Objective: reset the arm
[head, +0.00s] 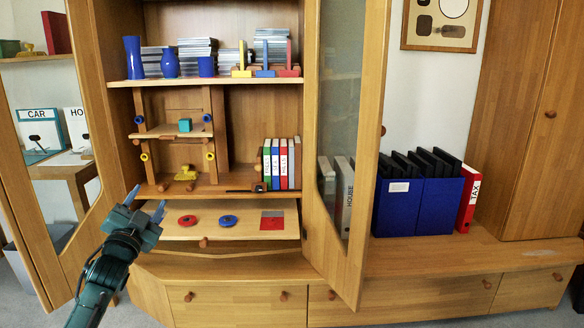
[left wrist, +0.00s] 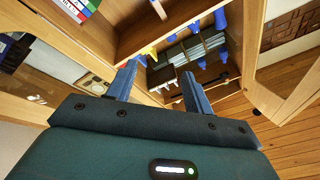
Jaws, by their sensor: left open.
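My left gripper (head: 145,218) is in the head view at the lower left, in front of the open wooden cabinet (head: 222,200). Its blue fingers are apart with nothing between them. In the left wrist view the two fingers of my left gripper (left wrist: 160,85) stand apart, with the cabinet interior beyond. My right gripper is not in view.
A pulled-out board (head: 255,230) holds a red disc (head: 187,220), a blue disc (head: 228,221) and a red-grey square (head: 272,220). Open glass doors (head: 340,150) flank the cabinet. Binders (head: 282,163) and blue vases (head: 133,58) stand on shelves. A blue box (head: 415,207) sits right.

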